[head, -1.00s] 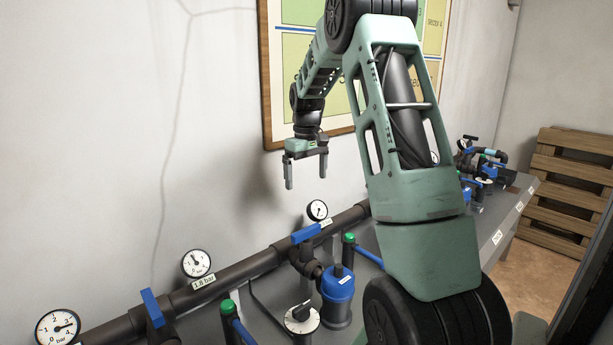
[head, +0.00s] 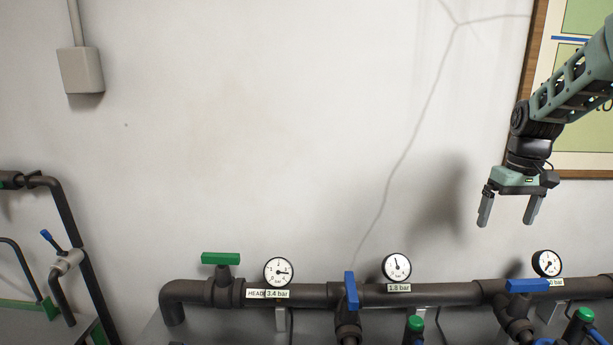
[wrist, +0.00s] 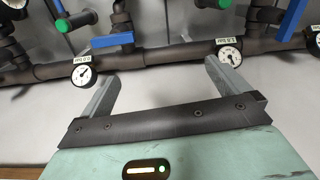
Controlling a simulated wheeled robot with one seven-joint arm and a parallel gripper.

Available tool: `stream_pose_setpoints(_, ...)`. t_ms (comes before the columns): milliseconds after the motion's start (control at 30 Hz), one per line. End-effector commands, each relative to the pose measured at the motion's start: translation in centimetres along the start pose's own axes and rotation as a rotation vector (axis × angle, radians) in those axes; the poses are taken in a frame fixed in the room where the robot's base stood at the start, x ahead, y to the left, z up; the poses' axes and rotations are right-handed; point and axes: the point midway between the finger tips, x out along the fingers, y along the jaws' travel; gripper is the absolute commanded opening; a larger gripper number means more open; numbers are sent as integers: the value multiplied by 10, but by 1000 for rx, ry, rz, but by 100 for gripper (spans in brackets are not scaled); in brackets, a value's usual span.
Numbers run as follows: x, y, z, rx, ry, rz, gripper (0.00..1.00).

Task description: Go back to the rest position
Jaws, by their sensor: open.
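My gripper (head: 508,212) hangs at the right of the head view, fingers pointing down. It is open, with nothing between the fingers. It is above the manifold pipe (head: 440,293) and apart from it, in front of the wall. In the wrist view the two spread fingers of my gripper (wrist: 165,85) show, with the pipe, gauges and a blue valve handle (wrist: 113,40) beyond them.
The dark pipe carries a green handle (head: 221,258), a blue handle (head: 351,290), another blue handle (head: 528,286) and round gauges (head: 279,271), (head: 397,266), (head: 547,263). A framed board (head: 575,140) hangs behind my arm. The wall area left of my gripper is clear.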

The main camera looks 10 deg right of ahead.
Motion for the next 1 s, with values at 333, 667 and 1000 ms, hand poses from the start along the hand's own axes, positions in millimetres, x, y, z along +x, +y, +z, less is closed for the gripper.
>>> stream_pose_setpoints(333,11,-248,75,-348,0,-55,100)
stream_pose_setpoints(667,35,-363,248,-671,-17,-47,100)
stream_pose_setpoints(1000,46,-367,305,-765,-16,-31,100)
